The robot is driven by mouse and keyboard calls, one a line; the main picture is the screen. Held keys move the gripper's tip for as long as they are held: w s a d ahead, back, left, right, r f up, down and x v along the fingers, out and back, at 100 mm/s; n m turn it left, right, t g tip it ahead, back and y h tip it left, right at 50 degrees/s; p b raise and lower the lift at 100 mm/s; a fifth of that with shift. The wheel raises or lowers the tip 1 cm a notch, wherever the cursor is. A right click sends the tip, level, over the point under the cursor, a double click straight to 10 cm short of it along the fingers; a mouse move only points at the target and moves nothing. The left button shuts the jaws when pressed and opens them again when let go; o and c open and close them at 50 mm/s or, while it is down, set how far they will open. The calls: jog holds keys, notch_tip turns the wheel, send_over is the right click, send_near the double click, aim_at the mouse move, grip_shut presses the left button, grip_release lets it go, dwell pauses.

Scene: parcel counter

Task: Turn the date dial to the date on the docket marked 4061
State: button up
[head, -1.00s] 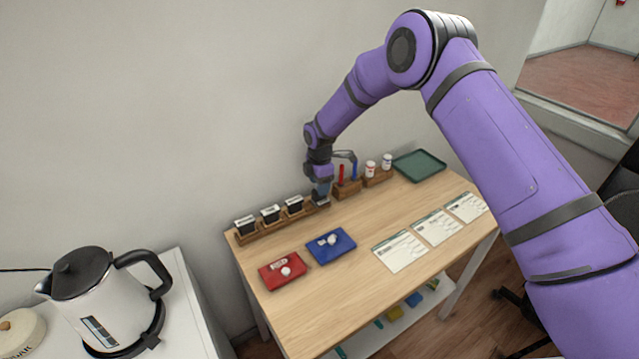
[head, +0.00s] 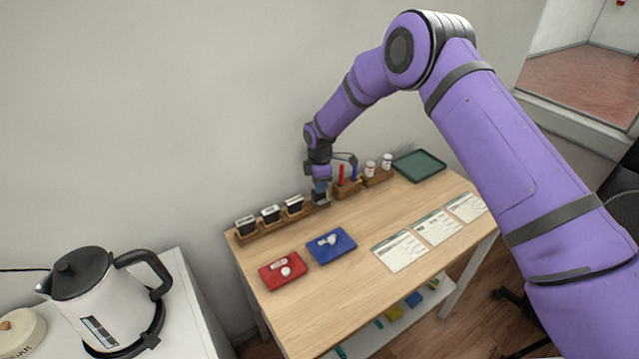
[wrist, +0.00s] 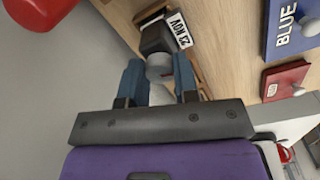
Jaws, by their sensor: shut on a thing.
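In the wrist view a dark block bears a white date label (wrist: 180,31) that appears to read "23 NOV", seen upside down. A grey round knob (wrist: 159,66) sticks out of the block towards me. The blue fingers of my gripper (wrist: 160,80) stand on either side of this knob and are shut on it.
Black stamps with white tops (head: 270,214) stand left of my gripper. A red pad (head: 283,271) and a blue pad (head: 331,246) lie in front. Red and blue pens, white bottles (head: 387,162) and a green tray (head: 418,165) are to the right. The table's middle is clear.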

jog(key=m, duration=0.4)
jog(key=shift+m, duration=0.3)
jog(key=m, duration=0.4)
jog(key=shift+m, duration=0.3)
jog(key=m, duration=0.4)
jog(key=shift+m, duration=0.3)
jog(key=m, duration=0.3)
jog(key=shift+m, duration=0.3)
jog(key=m, duration=0.4)
jog(key=shift+a, duration=0.1)
jog(key=m, duration=0.8)
jog(key=shift+m, duration=2.1)
